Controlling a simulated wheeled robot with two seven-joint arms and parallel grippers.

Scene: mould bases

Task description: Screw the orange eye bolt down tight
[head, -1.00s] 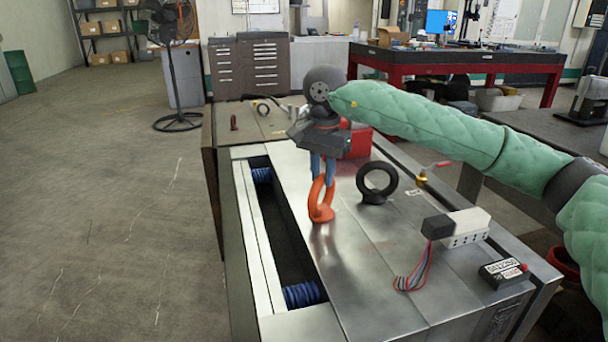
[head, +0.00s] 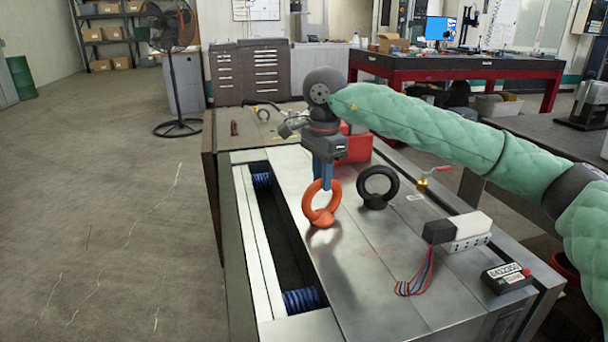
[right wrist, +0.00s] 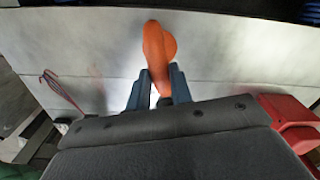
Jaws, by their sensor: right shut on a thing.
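The orange eye bolt (head: 321,215) stands upright on the steel mould base (head: 350,265), with its ring facing the head camera almost flat on. My right gripper (head: 323,181) points down with its blue fingers at the top of the ring. In the right wrist view the orange eye bolt (right wrist: 157,55) lies between the two blue fingers (right wrist: 160,92), which are shut on it. Whether its collar sits flush on the plate cannot be told. My left gripper is in neither view.
A black eye bolt (head: 377,190) stands just right of the orange one. A red bin (head: 357,148) is behind the gripper. A grey connector block with wires (head: 458,231), a black counter box (head: 506,276) and a brass valve (head: 423,181) lie to the right. An open slot with blue springs (head: 302,299) runs along the left.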

